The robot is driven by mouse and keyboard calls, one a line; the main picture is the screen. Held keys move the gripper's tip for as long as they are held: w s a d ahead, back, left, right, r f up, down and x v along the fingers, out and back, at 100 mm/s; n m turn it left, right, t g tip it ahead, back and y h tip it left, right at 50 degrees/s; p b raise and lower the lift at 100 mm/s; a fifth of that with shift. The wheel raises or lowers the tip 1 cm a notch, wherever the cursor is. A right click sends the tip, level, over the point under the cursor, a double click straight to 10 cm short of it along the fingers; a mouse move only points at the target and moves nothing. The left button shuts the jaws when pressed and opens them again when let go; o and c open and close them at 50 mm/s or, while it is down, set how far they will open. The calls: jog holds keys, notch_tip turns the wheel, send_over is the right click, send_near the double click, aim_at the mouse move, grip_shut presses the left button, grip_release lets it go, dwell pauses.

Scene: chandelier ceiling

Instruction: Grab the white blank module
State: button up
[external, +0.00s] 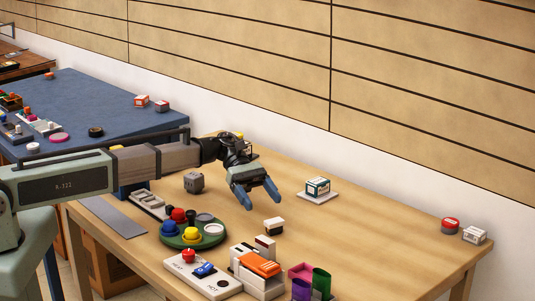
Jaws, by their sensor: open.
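My gripper (259,198) is open and empty above the wooden table, with its two blue-tipped fingers spread and pointing down toward the front right. A small block with a plain white top and dark lower part (274,225) stands on the table below and just in front of the fingertips, apart from them. It looks like the white blank module, though its details are too small to be sure. A white box with dark marks (475,235) sits at the table's far right.
A green round tray (190,242) holds red, blue, yellow and grey pieces. Nearby are a white panel with buttons (201,278), an orange-topped white device (257,270) and coloured cups (320,281). The table's right middle is clear.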

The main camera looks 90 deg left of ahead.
aim_at(273, 220)
jog(key=x, duration=0.4)
jog(key=shift+s+x, duration=0.1)
jog(key=shift+x, duration=1.2)
jog(key=shift+s+x, duration=0.15)
jog(key=shift+x, duration=1.15)
jog(key=shift+d, duration=0.2)
jog(key=c, duration=1)
